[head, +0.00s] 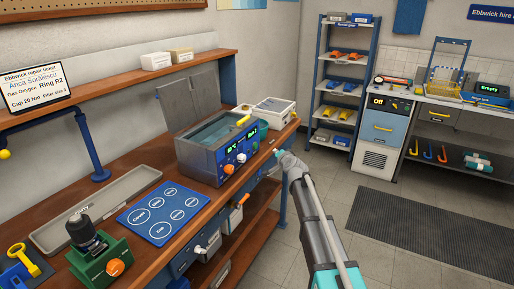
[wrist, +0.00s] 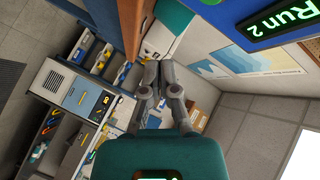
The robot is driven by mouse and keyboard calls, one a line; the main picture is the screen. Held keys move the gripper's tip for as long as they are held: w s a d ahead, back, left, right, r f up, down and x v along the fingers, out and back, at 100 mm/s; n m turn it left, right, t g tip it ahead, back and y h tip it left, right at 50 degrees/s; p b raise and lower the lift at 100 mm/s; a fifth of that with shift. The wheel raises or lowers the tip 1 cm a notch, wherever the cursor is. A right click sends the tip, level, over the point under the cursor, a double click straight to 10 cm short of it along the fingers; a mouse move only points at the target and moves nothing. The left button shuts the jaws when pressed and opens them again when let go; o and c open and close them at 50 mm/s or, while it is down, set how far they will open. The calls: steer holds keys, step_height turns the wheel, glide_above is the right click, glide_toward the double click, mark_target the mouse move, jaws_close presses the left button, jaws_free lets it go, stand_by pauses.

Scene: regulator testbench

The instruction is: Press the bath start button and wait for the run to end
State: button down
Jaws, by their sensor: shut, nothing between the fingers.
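The bath (head: 199,150) is a grey, open-topped tank of water on the wooden bench, its lid raised at the back. Its blue front panel holds an orange knob (head: 229,169), a pale knob and small green displays. In the wrist view a large green display (wrist: 275,20) reads "Run 2", and a green round part (wrist: 210,2), perhaps the start button, is cut by the top edge. My gripper (head: 278,153) is shut and empty, in front of and right of the panel, apart from it. Its fingers also show in the wrist view (wrist: 160,68).
A blue mat with circles (head: 160,214), a long grey tray (head: 105,205) and a green fixture (head: 100,255) lie on the bench to the left. A white box (head: 270,112) stands right of the bath.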

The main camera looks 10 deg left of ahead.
steer(key=w+a, duration=0.2)
steer(key=a, duration=0.4)
steer(key=shift+w+a, duration=0.2)
steer(key=shift+a, duration=0.25)
steer(key=shift+w+a, duration=0.2)
steer(key=shift+a, duration=0.25)
stand_by(2.9)
steer(key=shift+d, duration=0.15)
steer(key=shift+s+d, duration=0.3)
steer(key=shift+d, duration=0.4)
steer(key=shift+s+d, duration=0.3)
steer(key=shift+d, duration=0.5)
steer(key=shift+s+d, duration=0.25)
steer(key=shift+d, duration=0.55)
steer(key=shift+s+d, duration=0.3)
steer(key=shift+d, duration=0.5)
